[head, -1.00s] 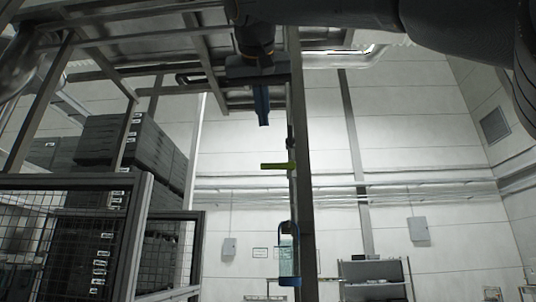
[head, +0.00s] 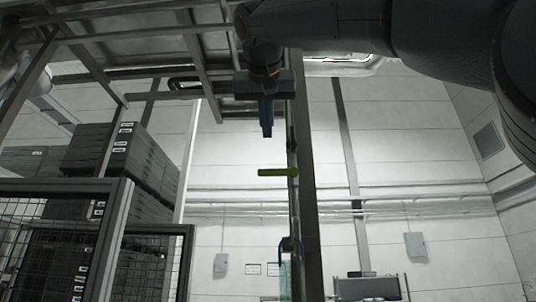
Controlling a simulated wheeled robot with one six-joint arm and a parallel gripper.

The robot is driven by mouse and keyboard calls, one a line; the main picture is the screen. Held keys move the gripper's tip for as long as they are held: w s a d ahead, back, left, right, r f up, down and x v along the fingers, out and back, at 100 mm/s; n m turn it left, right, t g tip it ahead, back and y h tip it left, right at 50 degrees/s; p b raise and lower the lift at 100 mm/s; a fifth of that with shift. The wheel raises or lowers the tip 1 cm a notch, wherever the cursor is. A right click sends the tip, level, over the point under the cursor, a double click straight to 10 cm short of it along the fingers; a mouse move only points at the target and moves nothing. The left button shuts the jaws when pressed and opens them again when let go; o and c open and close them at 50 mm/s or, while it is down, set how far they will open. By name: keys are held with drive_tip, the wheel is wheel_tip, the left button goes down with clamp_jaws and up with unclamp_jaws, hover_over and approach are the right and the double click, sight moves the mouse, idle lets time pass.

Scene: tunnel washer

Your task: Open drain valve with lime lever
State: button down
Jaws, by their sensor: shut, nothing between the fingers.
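The lime lever (head: 277,172) sticks out level to the left from beside a grey upright post (head: 305,215) in the head view. My gripper (head: 267,134) points down, with its blue fingers shut and empty. Its tips show a short way above the lever in the picture and slightly left of its middle, with a visible gap between them. How far apart they are in depth I cannot tell. The valve body behind the lever is too small to make out.
A blue-framed clear container (head: 286,248) hangs low on the post. A mesh fence (head: 107,240) and stacked grey crates (head: 115,155) stand at left. Metal frame beams (head: 208,75) cross overhead. The space left of the lever looks clear.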

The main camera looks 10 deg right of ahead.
drive_tip(key=p, duration=0.2)
hover_over(277, 172)
drive_tip(key=s+a, duration=0.3)
drive_tip(key=f, duration=0.1)
drive_tip(key=shift+w+d+f, duration=0.1)
drive_tip(key=shift+w+f, duration=0.05)
drive_tip(key=shift+f, duration=0.6)
drive_tip(key=shift+w+d+f, duration=0.1)
drive_tip(key=shift+w+f, duration=0.1)
drive_tip(key=shift+f, duration=0.55)
drive_tip(key=shift+w+f, duration=0.15)
drive_tip(key=shift+f, duration=0.6)
